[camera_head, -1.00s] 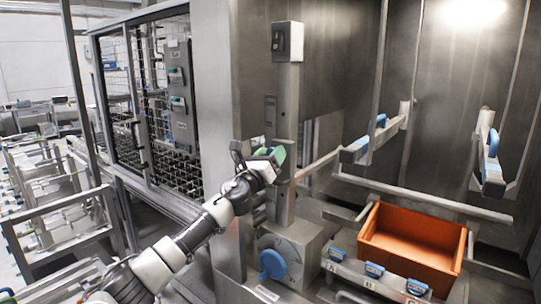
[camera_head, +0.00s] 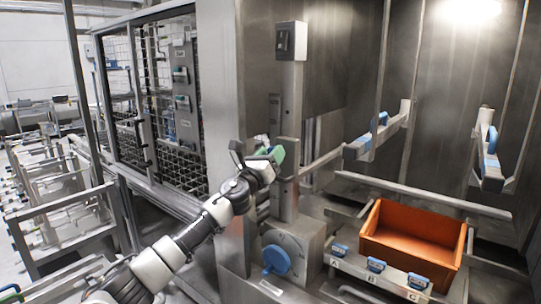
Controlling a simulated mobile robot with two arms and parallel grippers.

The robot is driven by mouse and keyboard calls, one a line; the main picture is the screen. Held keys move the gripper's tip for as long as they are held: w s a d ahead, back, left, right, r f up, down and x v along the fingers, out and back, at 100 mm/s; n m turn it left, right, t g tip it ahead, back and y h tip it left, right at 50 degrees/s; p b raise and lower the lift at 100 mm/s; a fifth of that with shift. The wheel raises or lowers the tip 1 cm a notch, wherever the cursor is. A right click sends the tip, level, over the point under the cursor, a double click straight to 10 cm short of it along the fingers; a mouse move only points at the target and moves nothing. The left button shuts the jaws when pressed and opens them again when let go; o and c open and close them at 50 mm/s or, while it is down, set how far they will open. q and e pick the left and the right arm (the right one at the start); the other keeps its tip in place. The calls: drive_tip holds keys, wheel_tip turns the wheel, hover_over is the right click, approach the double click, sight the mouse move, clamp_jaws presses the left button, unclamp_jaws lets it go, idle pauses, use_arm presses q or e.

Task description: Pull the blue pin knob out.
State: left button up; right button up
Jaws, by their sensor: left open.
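My left gripper (camera_head: 262,158) is open, in front of the upright steel post at the picture's middle. A small green piece (camera_head: 279,153) shows at its fingertips. I cannot tell whether they touch it. A round blue knob (camera_head: 277,260) sits on the front of a grey box below the gripper, clear of it. I cannot tell whether this is the pin knob or whether another blue knob is hidden behind the gripper. My right gripper is not in view.
An orange crate (camera_head: 413,240) stands at the right, behind a rail with several blue clips marked with letters. Steel bars with blue parts (camera_head: 383,118) hang above it. A mesh cage (camera_head: 150,95) and metal racks (camera_head: 60,210) are at the left.

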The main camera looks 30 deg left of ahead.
use_arm(q)
drive_tip(key=shift+o, duration=0.8)
drive_tip(key=shift+s+r, duration=0.1)
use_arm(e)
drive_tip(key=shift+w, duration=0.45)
use_arm(q)
drive_tip(key=shift+a, duration=0.1)
drive_tip(key=b+v, duration=0.4)
drive_tip(key=v, duration=0.7)
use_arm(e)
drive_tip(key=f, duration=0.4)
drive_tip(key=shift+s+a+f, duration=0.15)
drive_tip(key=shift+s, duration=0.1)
